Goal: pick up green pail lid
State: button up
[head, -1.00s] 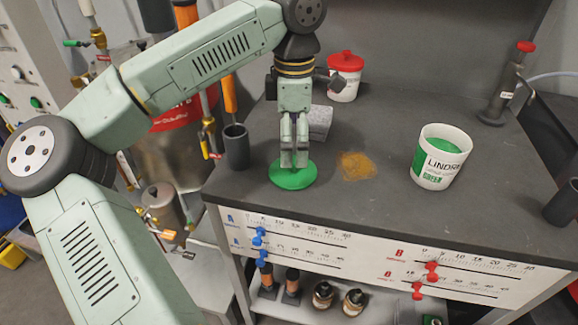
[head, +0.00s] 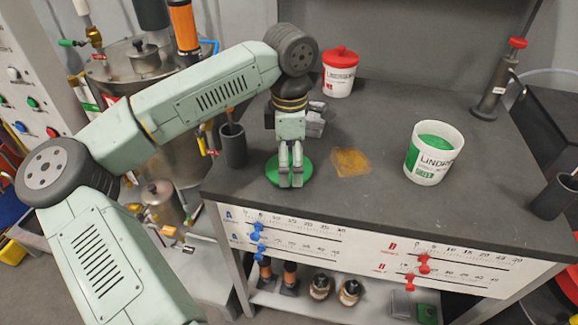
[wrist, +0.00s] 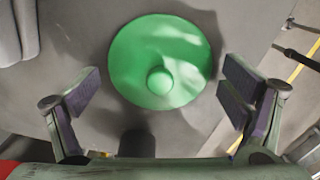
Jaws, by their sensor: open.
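The green pail lid (head: 272,172) is a flat round disc lying on the dark worktop near its front left edge. In the wrist view the lid (wrist: 150,50) shows a round knob (wrist: 160,80) at its centre. My gripper (head: 291,184) is over the lid in the head view and hides part of it. In the wrist view my gripper (wrist: 160,95) has its two fingers wide apart, one on each side of the knob, with nothing between the pads. I cannot tell the exact height of the fingertips above the lid.
A white pail (head: 434,155) with green contents stands to the right on the worktop (head: 385,110). A red-lidded pail (head: 339,75) stands behind. A dark cup (head: 233,147) stands close left of my gripper. A yellow-brown patch (head: 350,161) lies to the right.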

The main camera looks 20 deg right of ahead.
jog(key=c, duration=1.4)
jog(key=shift+f, duration=0.1)
jog(key=c, duration=0.6)
jog(key=shift+c, duration=0.2)
